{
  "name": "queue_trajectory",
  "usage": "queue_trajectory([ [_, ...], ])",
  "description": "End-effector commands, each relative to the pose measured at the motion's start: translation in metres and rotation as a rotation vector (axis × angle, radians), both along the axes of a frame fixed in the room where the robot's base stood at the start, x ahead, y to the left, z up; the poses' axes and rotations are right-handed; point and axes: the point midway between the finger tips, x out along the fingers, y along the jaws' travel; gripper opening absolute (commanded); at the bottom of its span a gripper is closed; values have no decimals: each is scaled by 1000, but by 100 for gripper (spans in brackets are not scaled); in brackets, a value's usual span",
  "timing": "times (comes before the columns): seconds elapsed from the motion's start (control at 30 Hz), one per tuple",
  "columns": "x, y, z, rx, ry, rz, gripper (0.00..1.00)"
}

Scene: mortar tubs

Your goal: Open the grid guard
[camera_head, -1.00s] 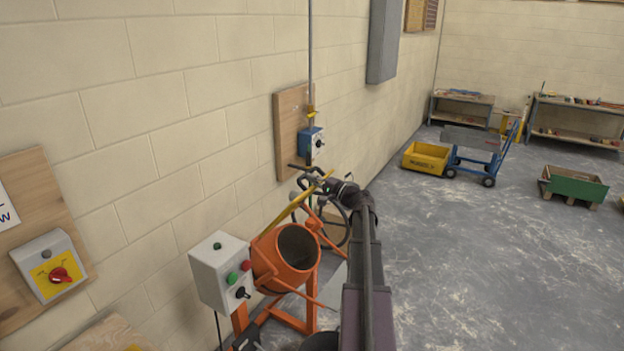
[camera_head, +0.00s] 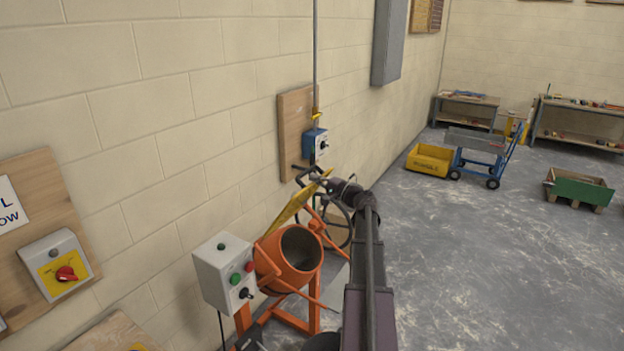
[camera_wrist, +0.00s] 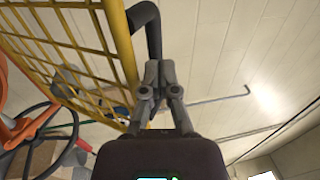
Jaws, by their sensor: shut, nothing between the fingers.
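The grid guard (camera_head: 293,207) is a yellow mesh panel. In the head view it stands raised and tilted above the mouth of the orange mixer drum (camera_head: 287,262), so the drum opening shows. In the wrist view the yellow guard (camera_wrist: 122,62) fills the upper left, with a dark bent handle (camera_wrist: 150,32) at its edge. My gripper (camera_wrist: 158,72) is shut and empty, right at the lower end of this handle; I cannot tell whether it touches. In the head view my gripper (camera_head: 329,180) is at the guard's upper end, its fingertips small and hard to make out.
A grey control box (camera_head: 225,268) with buttons is left of the drum. A handwheel (camera_head: 336,225) is behind the drum, and a blue switch box (camera_head: 314,143) is on the wall close behind my gripper. The floor (camera_head: 470,270) to the right is clear.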

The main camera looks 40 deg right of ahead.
Motion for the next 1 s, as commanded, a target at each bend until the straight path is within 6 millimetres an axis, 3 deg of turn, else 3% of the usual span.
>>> queue_trajectory([
  [0.17,-18,-5,-3,0,0,2,0],
  [0.6,-87,-24,-8,0,0,3,0],
  [1.0,-108,-31,-10,0,0,6,0],
])
